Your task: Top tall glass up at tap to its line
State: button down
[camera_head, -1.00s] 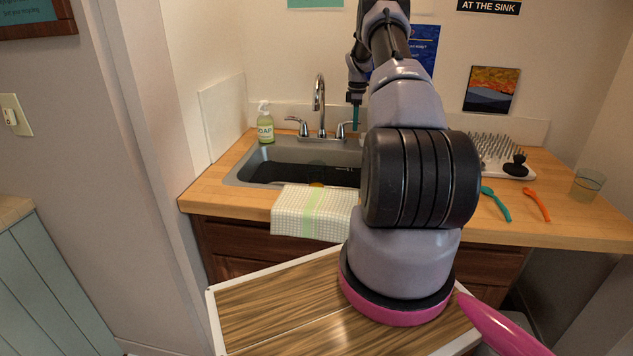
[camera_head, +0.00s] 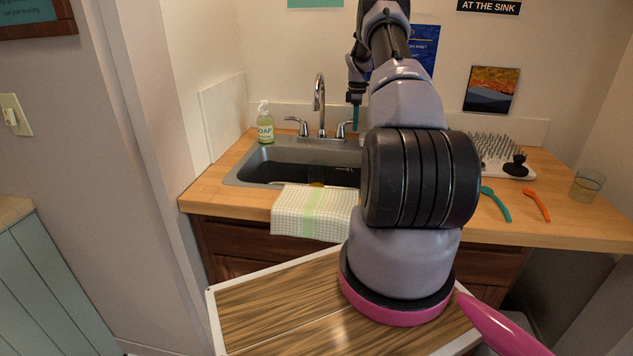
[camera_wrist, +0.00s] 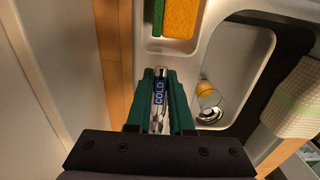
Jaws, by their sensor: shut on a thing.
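My gripper (camera_wrist: 160,103) is shut on a chrome tap handle (camera_wrist: 159,92) marked COLD, seen between its green fingers in the wrist view. In the head view my gripper (camera_head: 355,118) is at the right handle, beside the chrome tap (camera_head: 320,105). A clear, round-rimmed object with an orange patch, seemingly a glass (camera_wrist: 210,101), is at the sink in the wrist view. Its line and water level cannot be made out. Another clear glass (camera_head: 587,187) stands on the counter's right end; I cannot tell whether it holds anything.
The sink (camera_head: 240,178) is set in a wooden counter (camera_head: 205,193). A soap bottle (camera_head: 265,127) stands behind it, and a checked towel (camera_head: 300,212) hangs in front. Teal (camera_head: 497,204) and orange (camera_head: 537,204) utensils lie right of my arm, before a spiked rack (camera_head: 490,150).

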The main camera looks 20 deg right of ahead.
dwell(0.3)
jog(key=a+m, duration=0.1)
jog(key=m, duration=0.1)
jog(key=s+m, duration=0.1)
jog(key=m, duration=0.1)
jog(key=shift+s+a+r, duration=0.1)
jog(key=shift+a, duration=0.25)
jog(key=m, duration=0.1)
jog(key=a+m, duration=0.1)
jog(key=m, duration=0.1)
jog(key=shift+s, duration=0.4)
dwell(0.7)
jog(key=shift+w+d+n, duration=0.2)
jog(key=shift+d+n, duration=0.2)
jog(key=shift+n, duration=0.4)
jog(key=shift+w+d+n, duration=0.2)
jog(key=shift+d+n, duration=0.15)
jog(key=shift+n, duration=0.45)
dwell(0.9)
